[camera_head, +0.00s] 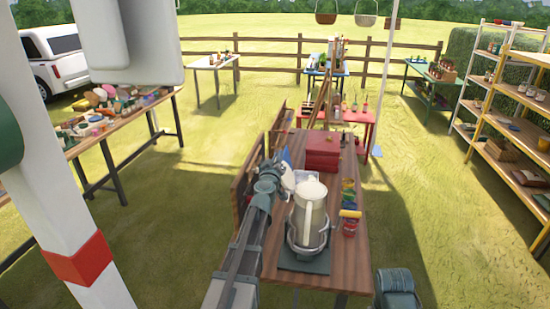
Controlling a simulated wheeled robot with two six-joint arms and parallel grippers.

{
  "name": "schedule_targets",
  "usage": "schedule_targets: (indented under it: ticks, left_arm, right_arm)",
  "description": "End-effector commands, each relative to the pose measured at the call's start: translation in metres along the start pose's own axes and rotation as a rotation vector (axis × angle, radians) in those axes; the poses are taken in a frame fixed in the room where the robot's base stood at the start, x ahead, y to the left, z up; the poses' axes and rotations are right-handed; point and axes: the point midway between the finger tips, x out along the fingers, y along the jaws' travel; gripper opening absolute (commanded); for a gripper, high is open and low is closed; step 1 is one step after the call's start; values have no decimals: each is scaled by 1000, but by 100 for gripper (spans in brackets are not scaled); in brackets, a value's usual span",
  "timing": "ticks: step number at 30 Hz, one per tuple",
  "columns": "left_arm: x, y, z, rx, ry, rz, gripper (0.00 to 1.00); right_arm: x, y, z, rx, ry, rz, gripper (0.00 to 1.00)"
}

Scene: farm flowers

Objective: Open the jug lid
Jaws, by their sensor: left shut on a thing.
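The jug (309,216) is cream-white, with a long handle facing me. It stands upright inside a grey, ring-like frame (306,248) on a dark base on the wooden table. Its rounded top, seemingly the lid (311,188), looks down on the body; I cannot see any gap. My left gripper (274,168) is just left of and beyond the jug's top. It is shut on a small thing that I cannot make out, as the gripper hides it. Whether it touches the jug is unclear. My right gripper is not in view.
A red box (322,150) sits at the table's far end. Small coloured items (349,200) and a red cup (350,226) with a yellow-handled item stand right of the jug. Wooden boards (247,185) edge the left side. The table's (345,268) near right part is bare.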

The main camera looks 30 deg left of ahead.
Motion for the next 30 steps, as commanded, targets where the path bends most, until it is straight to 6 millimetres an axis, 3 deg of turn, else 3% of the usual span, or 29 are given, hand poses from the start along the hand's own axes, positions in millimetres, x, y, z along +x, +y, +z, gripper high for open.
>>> schedule_targets:
  ticks: [1, 3, 11, 12, 16, 17, 30]
  left_arm:
    - [0, 12, -3, 37, -4, 4, 0]
    - [0, 16, -3, 105, -3, 3, 0]
    - [0, 15, -1, 132, -3, 3, 0]
    - [0, 15, -1, 132, -3, 3, 14]
    - [0, 15, -1, 132, -3, 3, 37]
    - [0, 15, -1, 132, -3, 3, 39]
    - [-7, 16, 0, 131, -4, 4, 39]
  right_arm:
    - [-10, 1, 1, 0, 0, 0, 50]
    - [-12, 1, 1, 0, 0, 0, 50]
    - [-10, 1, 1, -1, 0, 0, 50]
    - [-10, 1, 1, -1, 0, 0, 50]
    - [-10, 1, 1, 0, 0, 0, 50]
    - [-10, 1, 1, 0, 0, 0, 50]
    - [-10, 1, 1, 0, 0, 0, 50]
